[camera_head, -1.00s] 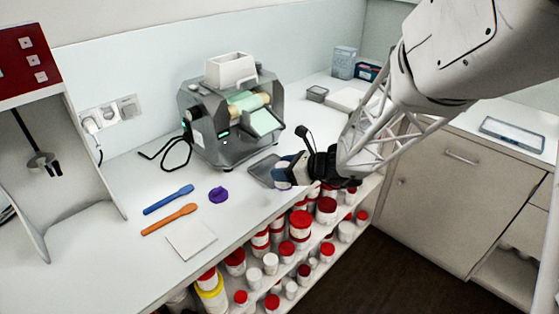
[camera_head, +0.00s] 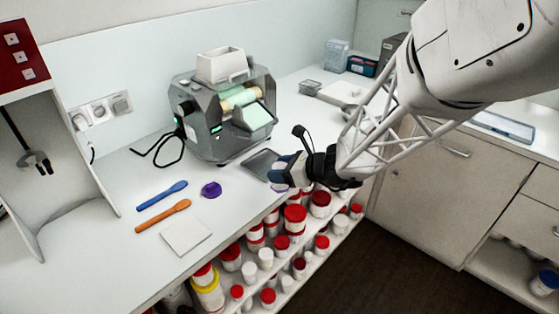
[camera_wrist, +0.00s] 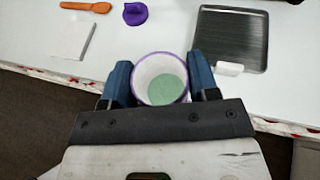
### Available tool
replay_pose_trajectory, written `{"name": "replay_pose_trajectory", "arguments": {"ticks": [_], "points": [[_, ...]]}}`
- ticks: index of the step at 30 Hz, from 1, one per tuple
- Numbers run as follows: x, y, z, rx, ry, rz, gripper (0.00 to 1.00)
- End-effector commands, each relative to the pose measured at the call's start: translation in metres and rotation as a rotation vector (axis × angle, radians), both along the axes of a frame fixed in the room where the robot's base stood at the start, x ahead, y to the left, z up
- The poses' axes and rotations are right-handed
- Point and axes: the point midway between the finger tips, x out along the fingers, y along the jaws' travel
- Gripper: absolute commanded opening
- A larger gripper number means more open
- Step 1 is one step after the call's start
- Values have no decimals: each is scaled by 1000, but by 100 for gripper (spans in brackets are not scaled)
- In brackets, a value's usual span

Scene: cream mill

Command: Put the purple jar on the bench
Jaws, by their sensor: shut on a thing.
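The purple jar (camera_wrist: 161,78) is white with a purple rim, open at the top, with pale green stuff inside. My gripper (camera_wrist: 162,82) is shut on it, one blue finger on each side. In the head view my gripper (camera_head: 283,174) is at the bench's front edge, and the jar is mostly hidden there. The white bench (camera_head: 225,228) runs along the wall. In the wrist view the jar overlaps the bench's front edge; its height above the top is hard to tell. A purple lid (camera_head: 211,189) lies on the bench, also seen in the wrist view (camera_wrist: 135,13).
A dark metal tray (camera_head: 261,163) lies just beyond my gripper. A grey mill (camera_head: 222,117) stands behind. Blue (camera_head: 162,196) and orange (camera_head: 163,217) spatulas and a white square (camera_head: 185,236) lie left. Several red-lidded jars fill the shelf below. Bare bench shows between lid and tray.

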Motion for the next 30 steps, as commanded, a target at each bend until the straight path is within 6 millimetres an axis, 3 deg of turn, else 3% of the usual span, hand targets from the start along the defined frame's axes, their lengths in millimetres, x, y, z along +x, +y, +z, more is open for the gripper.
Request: {"name": "replay_pose_trajectory", "arguments": {"ticks": [8, 14, 20, 30], "points": [[-2, 1, 0, 0, -1, 0, 32], [-16, 9, 2, 1, -2, 2, 32], [-46, 24, 5, 1, -3, 2, 32], [-113, 49, 5, 2, -3, 2, 32]]}}
